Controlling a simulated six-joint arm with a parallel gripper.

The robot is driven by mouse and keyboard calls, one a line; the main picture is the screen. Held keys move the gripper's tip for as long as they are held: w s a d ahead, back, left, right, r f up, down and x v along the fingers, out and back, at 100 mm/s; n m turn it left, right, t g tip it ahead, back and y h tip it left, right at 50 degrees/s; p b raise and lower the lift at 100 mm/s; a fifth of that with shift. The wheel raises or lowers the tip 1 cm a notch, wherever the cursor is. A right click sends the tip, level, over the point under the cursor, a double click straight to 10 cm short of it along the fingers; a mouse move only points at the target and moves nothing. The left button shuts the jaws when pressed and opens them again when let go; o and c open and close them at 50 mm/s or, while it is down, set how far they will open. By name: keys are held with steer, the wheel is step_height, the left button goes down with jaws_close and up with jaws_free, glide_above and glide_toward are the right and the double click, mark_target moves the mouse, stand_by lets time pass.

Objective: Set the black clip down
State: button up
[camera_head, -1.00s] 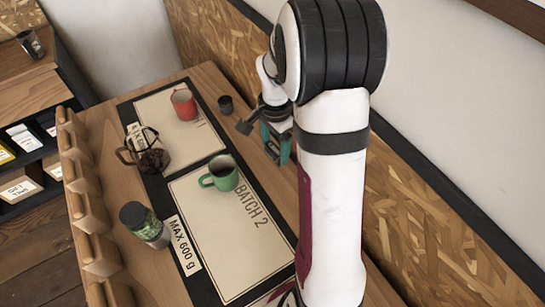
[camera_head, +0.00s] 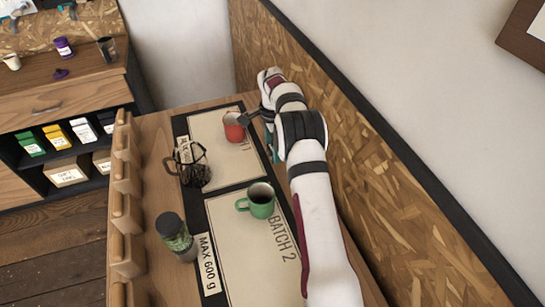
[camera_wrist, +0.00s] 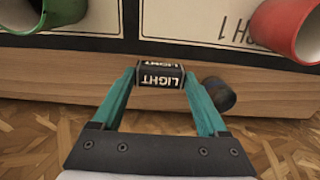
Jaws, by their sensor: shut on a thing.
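The black clip (camera_wrist: 160,74), a small dark block with white "LIGHT" lettering, is between the teal fingertips of my gripper (camera_wrist: 161,77) in the wrist view. The gripper is shut on it. The clip appears over the black mat border and the bare wood strip beside it; I cannot tell whether it touches the surface. In the head view my gripper (camera_head: 268,141) is mostly hidden behind my arm, to the right of the red mug, and the clip cannot be made out.
The red mug (camera_head: 233,127) and green mug (camera_head: 259,201) stand on the mat (camera_head: 245,250). A small dark cup (camera_wrist: 219,94) is close right of my gripper in the wrist view. A chipboard wall (camera_head: 370,170) borders the right.

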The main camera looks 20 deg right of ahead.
mark_target(272, 149)
steer(key=shift+f, duration=1.9)
steer(key=shift+f, duration=0.1)
steer(key=o, duration=1.2)
step_height(272, 149, up, 12)
steer(key=shift+r, duration=0.15)
steer(key=s+a+r+n+y, duration=0.1)
steer(key=s+a+r+n, duration=0.5)
steer(key=s, duration=0.5)
steer(key=s+a+r+n, duration=0.1)
steer(key=s+a+r, duration=0.3)
steer(key=s+r, duration=0.45)
steer(key=s+a+f+n, duration=0.2)
steer(key=s+f, duration=0.1)
steer(key=s, duration=0.8)
steer(key=s+a+f+n, duration=0.2)
steer(key=s+f+n, duration=0.1)
steer(key=s, duration=0.7)
steer(key=shift+s+f+y, duration=0.2)
steer(key=shift+s+y, duration=0.15)
steer(key=shift+y, duration=0.05)
